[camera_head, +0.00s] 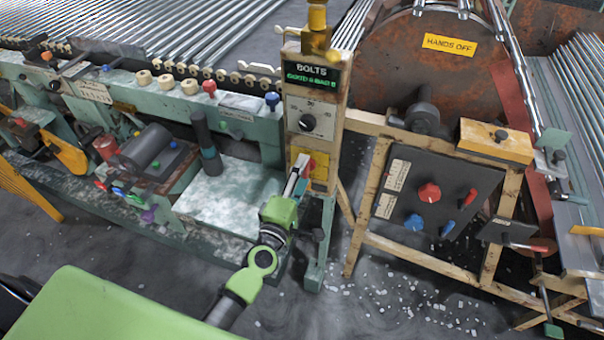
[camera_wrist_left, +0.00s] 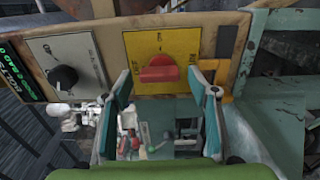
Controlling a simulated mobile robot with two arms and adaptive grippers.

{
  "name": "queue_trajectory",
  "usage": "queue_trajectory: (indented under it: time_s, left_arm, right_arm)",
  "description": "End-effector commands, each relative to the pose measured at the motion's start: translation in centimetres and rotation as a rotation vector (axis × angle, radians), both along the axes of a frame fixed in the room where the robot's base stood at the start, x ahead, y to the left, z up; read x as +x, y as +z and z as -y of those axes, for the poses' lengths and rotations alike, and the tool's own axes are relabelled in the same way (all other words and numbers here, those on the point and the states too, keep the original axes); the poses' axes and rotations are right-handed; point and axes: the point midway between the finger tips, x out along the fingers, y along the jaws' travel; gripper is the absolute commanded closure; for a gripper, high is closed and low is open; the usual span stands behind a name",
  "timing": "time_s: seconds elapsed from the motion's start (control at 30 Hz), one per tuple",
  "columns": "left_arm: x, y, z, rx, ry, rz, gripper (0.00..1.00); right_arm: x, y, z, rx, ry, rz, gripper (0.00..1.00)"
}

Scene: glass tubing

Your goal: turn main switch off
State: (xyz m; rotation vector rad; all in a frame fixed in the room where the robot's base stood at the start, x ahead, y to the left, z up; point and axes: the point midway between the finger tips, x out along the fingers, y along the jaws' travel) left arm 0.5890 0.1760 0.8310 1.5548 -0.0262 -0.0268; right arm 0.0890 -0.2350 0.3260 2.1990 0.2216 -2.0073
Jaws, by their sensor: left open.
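The main switch is a red handle (camera_wrist_left: 158,73) on a yellow plate (camera_wrist_left: 150,50) in the left wrist view. The handle lies roughly crosswise in that picture; the lettering around it is too small to read surely. In the head view the red handle (camera_head: 311,167) shows on the yellow plate (camera_head: 321,172) low on the beige post. My left gripper (camera_head: 298,178) is open in front of the plate. In the wrist view its two fingers stand left and right of the handle, with a gap on each side. Whether the tips reach handle depth is unclear. My right gripper is not seen.
A grey plate with a black dial (camera_head: 307,123) and a green-lit BOLTS display (camera_head: 312,75) sit above the switch. A dark panel with red and blue knobs (camera_head: 430,193) stands right. A green machine bench (camera_head: 225,200) with levers is left. White bits litter the floor.

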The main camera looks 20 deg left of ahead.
Motion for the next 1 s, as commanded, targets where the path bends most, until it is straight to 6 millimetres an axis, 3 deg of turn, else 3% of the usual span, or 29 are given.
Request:
queue_trajectory:
  time_s: [0.53, 0.7, 1.0]
  left_arm:
    - [-10.0, -0.2, -0.3, 0.001, -0.002, -0.004, 0.46]
    - [-11.5, -0.1, -0.4, 0.0, -0.001, -0.002, 0.46]
    - [-11.7, 0.0, -0.4, -0.001, 0.0, -0.001, 0.46]
  right_arm:
    - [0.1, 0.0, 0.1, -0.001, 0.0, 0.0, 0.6]
    - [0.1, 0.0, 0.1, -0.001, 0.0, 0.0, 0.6]
    - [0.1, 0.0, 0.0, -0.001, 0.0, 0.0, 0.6]
